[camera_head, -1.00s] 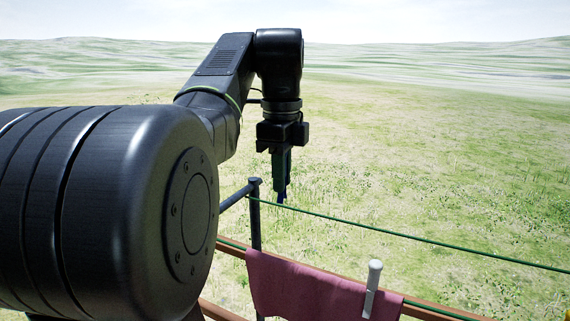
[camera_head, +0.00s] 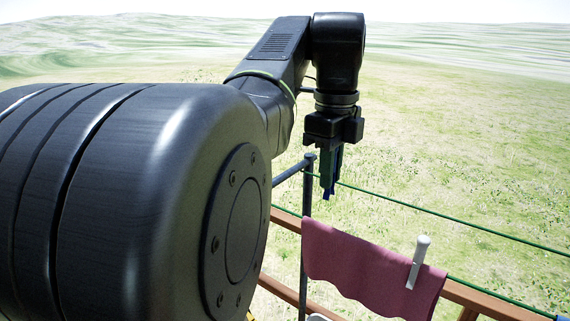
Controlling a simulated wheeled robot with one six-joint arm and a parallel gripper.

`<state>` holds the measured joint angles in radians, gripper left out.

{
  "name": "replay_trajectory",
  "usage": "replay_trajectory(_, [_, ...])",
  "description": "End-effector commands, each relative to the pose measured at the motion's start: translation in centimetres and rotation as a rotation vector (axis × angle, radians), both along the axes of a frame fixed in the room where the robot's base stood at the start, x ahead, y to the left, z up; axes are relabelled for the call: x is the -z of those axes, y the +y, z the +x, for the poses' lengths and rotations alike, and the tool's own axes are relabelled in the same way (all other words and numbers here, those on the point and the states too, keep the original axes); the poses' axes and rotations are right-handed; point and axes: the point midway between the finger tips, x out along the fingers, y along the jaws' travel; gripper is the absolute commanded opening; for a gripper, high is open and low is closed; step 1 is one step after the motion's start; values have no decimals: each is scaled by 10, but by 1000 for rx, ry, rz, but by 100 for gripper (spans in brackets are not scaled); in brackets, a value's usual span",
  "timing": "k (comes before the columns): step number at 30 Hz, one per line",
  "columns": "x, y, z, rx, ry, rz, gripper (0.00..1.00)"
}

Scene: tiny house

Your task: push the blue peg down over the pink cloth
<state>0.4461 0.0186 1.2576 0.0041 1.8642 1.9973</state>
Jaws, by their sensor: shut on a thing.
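My gripper (camera_head: 332,172) points straight down and is shut on the blue peg (camera_head: 326,195). Only the peg's lower end shows below the fingers; the rest is hidden between them. The pink cloth (camera_head: 345,262) hangs over a green line at the lower middle. A white peg (camera_head: 417,262) sits on the cloth near its right edge. In the picture, my gripper and the blue peg are above the cloth's upper left corner, apart from it. How far they are from it in depth I cannot tell.
A dark post (camera_head: 308,215) stands just left of the cloth. Another green line (camera_head: 455,229) runs from the post to the right, behind the cloth's line. A brown wooden rail (camera_head: 490,303) runs behind the cloth. Open grass lies beyond.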

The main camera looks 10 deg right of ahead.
Motion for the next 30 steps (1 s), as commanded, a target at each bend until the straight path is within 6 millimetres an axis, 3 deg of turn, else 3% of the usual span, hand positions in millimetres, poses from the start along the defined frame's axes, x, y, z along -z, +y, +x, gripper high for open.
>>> replay_trajectory(18, [50,0,0,0,0,0,0])
replay_trajectory(30, [59,0,0,0,-1,-1,0])
